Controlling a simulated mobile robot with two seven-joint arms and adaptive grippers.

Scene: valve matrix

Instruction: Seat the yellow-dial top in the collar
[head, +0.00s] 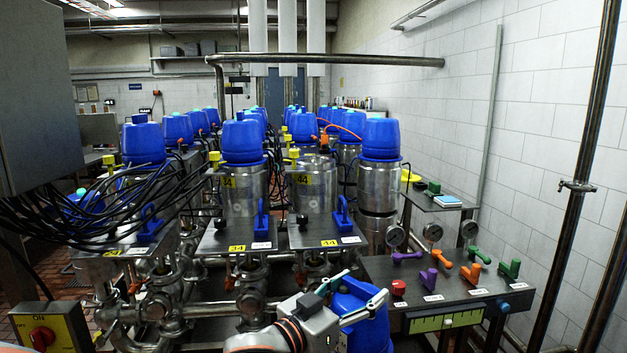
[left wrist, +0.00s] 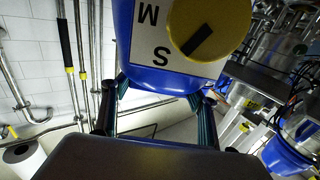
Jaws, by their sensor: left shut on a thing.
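My right gripper is out of view.
Capped valves stand on both sides, including one at left (head: 243,145) and one at right (head: 381,140). Black cables (head: 120,205) hang at left. A bench (head: 420,275) with coloured handles stands at right. Blue levers (head: 342,215) rise from the plates before the cylinders.

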